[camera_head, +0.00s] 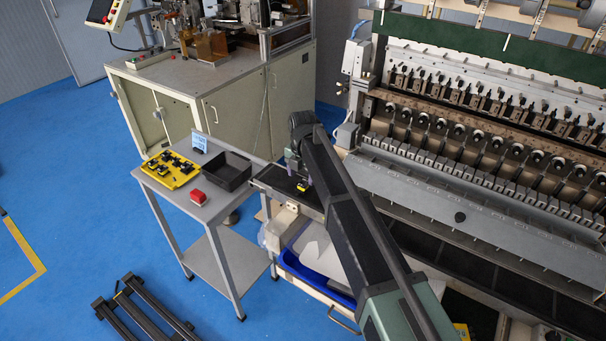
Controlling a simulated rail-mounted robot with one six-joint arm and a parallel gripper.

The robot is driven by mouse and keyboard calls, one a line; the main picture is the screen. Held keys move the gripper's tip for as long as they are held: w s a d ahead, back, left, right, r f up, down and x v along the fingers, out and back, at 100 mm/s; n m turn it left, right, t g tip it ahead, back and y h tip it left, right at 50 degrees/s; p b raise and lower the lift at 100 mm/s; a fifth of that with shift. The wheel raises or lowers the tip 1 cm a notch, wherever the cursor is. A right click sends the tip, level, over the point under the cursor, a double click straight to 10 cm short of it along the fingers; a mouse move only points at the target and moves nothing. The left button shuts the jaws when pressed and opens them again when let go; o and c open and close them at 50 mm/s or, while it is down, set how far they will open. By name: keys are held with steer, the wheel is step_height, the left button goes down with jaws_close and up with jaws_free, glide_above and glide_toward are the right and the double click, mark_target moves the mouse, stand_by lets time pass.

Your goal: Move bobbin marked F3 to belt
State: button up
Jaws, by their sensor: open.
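A yellow tray (172,182) with several small black bobbins lies on the grey side table at the left. Markings on the bobbins are too small to read, so I cannot tell which is F3. The dark belt (272,177) starts right of the table and runs along the front of the winding machine. My gripper (298,172) is open over the belt's near end. A small yellow and black piece (302,186) shows right below the gripper, at the belt; I cannot tell whether it touches the fingers. My arm hides part of the belt.
The side table (214,205) also holds a black open bin (226,172), a red box (198,197) and a small blue sign (199,141). A blue bin (318,281) stands below the belt's end. The winding machine (470,130) fills the right.

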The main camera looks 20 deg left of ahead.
step_height(320, 180, up, 8)
steer(key=p, duration=0.6)
steer(key=s+d+m, duration=0.3)
steer(key=d+m, duration=0.3)
steer(key=d, duration=0.4)
steer(key=s+d+m, duration=0.3)
steer(key=d+m, duration=0.4)
steer(key=d, duration=0.4)
steer(key=s+d+m, duration=1.5)
steer(key=d+m, duration=0.4)
steer(key=shift+s+d+m, duration=0.25)
steer(key=shift+m, duration=0.15)
